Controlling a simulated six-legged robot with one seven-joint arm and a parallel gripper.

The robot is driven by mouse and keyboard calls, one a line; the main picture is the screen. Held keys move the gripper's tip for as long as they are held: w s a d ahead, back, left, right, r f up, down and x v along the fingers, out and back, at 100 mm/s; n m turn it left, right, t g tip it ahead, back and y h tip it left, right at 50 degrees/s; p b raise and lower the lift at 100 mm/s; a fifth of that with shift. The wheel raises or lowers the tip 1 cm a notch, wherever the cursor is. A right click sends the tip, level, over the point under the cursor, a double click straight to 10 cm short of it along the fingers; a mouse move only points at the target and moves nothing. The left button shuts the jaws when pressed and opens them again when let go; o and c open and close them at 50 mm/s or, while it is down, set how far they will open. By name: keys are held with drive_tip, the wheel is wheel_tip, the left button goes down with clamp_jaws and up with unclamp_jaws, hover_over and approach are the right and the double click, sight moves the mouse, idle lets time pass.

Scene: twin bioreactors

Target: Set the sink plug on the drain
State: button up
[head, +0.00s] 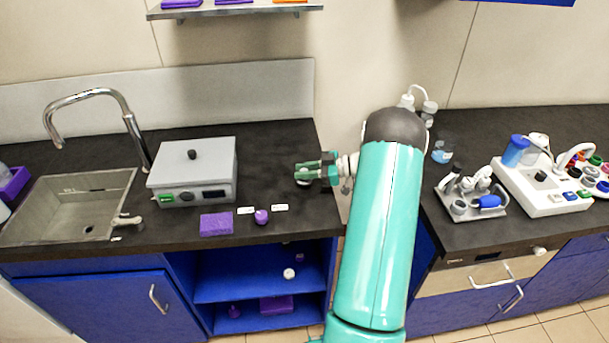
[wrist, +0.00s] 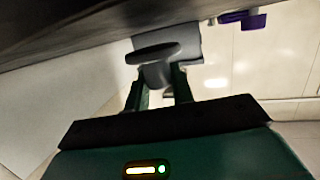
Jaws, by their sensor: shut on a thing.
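My gripper (head: 306,172) is over the right end of the dark counter, well to the right of the sink. It is shut on what looks like the sink plug. In the wrist view, a dark flat disc with a grey stub, likely the plug (wrist: 153,53), shows at the fingertips (wrist: 160,78). In the head view only a small pale and dark bit of it shows beside the fingers. The grey sink basin (head: 60,212) is at the far left, with the small dark drain (head: 88,229) in its floor near the front.
A grey box with a black knob (head: 192,178) stands between my gripper and the sink. A purple sponge (head: 216,223) and a purple round object (head: 261,216) lie near the front edge. A curved tap (head: 100,95) rises behind the sink. A small lever (head: 128,221) sits at its front right corner.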

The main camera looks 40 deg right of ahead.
drive_tip(key=shift+f, duration=0.8)
drive_tip(key=o, duration=0.6)
drive_tip(key=shift+f, duration=0.15)
drive_tip(key=shift+c, duration=0.2)
drive_tip(key=o, duration=0.4)
